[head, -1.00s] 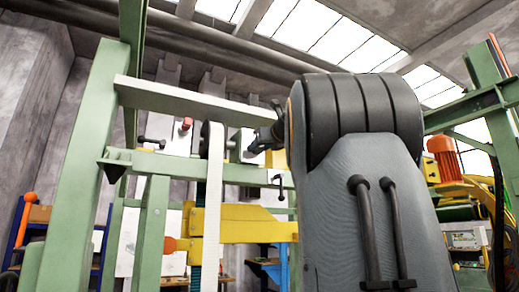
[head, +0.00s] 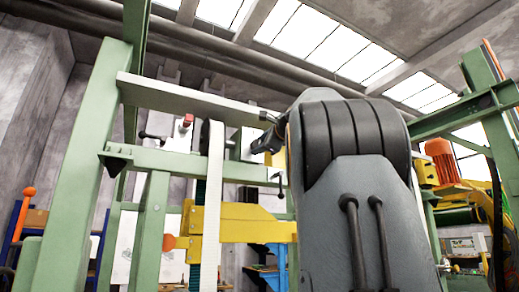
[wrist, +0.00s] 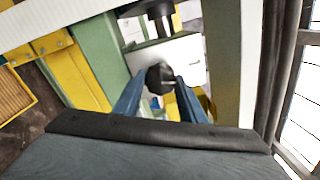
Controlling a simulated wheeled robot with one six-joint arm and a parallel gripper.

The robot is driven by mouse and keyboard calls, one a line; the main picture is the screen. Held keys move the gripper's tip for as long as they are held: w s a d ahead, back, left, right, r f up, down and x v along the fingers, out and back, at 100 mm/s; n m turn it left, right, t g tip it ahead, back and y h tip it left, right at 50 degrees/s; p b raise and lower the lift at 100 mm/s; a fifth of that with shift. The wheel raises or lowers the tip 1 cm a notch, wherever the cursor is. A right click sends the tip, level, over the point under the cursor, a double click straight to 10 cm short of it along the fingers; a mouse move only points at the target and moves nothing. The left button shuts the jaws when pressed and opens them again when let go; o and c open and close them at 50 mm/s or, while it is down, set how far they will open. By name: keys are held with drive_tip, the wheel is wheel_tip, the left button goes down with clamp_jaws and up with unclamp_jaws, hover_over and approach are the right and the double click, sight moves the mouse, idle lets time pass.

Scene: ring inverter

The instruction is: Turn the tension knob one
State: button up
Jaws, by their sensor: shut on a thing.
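In the wrist view, a round black knob (wrist: 160,78) sits between the two blue fingertips of my gripper (wrist: 159,84). The fingers are shut on it, one on each side. Its shaft and mounting are mostly hidden. In the head view, my dark gripper (head: 268,138) is beside the right end of the pale horizontal beam (head: 190,98); my own arm covers much of that area, and I cannot make out the held knob there. A second dark knob (wrist: 158,10) shows at the top of the wrist view, apart from the fingers.
The green machine frame (head: 85,165) stands at left, with a yellow bar (head: 245,230) across it. A white vertical band (head: 212,200) runs beside my arm. A red knob (head: 187,120) and a black handle (head: 150,136) are on the frame. An orange motor (head: 443,160) is at right.

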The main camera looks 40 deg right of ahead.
drive_tip(key=n+b, duration=0.2)
drive_tip(key=n, duration=1.5)
drive_tip(key=n+g+b, duration=0.1)
drive_tip(key=n+b, duration=0.1)
drive_tip(key=n, duration=1.6)
drive_tip(key=shift+r+y, duration=0.15)
drive_tip(key=shift+y, duration=0.25)
drive_tip(key=n+h+b, duration=0.1)
drive_tip(key=n+b, duration=0.1)
drive_tip(key=n, duration=1.3)
drive_tip(key=shift+w+a+n, duration=0.1)
drive_tip(key=shift+n, duration=0.2)
drive_tip(key=shift+b, duration=0.3)
